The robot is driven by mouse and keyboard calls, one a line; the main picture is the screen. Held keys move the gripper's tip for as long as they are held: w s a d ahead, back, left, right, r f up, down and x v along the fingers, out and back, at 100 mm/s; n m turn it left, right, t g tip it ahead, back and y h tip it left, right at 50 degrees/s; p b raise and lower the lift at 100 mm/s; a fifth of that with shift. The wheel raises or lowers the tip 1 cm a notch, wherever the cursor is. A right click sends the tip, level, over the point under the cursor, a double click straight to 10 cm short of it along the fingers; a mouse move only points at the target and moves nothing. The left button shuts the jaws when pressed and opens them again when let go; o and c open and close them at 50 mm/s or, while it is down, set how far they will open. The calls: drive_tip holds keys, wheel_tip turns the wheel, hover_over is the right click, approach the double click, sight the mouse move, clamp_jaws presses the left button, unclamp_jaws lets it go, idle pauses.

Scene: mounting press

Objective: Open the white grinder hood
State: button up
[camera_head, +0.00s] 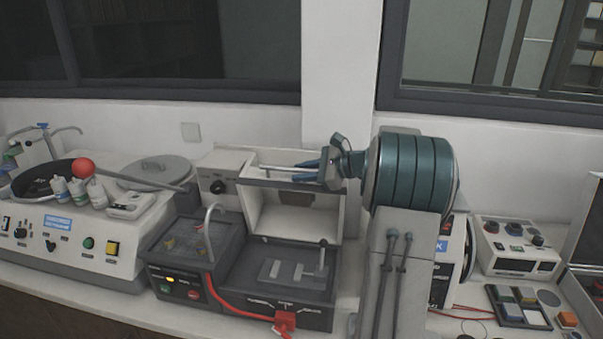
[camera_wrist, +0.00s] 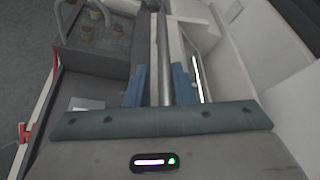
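The white grinder hood (camera_head: 270,212) stands raised at the back of the grinder (camera_head: 285,268), its pale inside facing forward. A grey handle bar runs along its upper edge. My gripper (camera_head: 312,166) is at this bar, coming from the right. In the wrist view, the handle bar (camera_wrist: 163,50) passes between the two blue fingers of my gripper (camera_wrist: 159,88). The fingers are apart, with a narrow gap showing to the left of the bar; the right finger looks close to it or touching. The dark open work area of the grinder lies below the hood.
A control box with a curved spout (camera_head: 180,262) and a red hose adjoins the grinder's left. A polisher (camera_head: 80,235) with a red ball knob stands further left. Several small devices and a sample tray (camera_head: 518,308) are at the right. The wall and windows are close behind.

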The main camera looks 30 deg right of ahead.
drive_tip(key=b+v, duration=0.3)
drive_tip(key=v, duration=1)
drive_tip(key=shift+s+d+r, duration=0.2)
drive_tip(key=shift+s, duration=0.05)
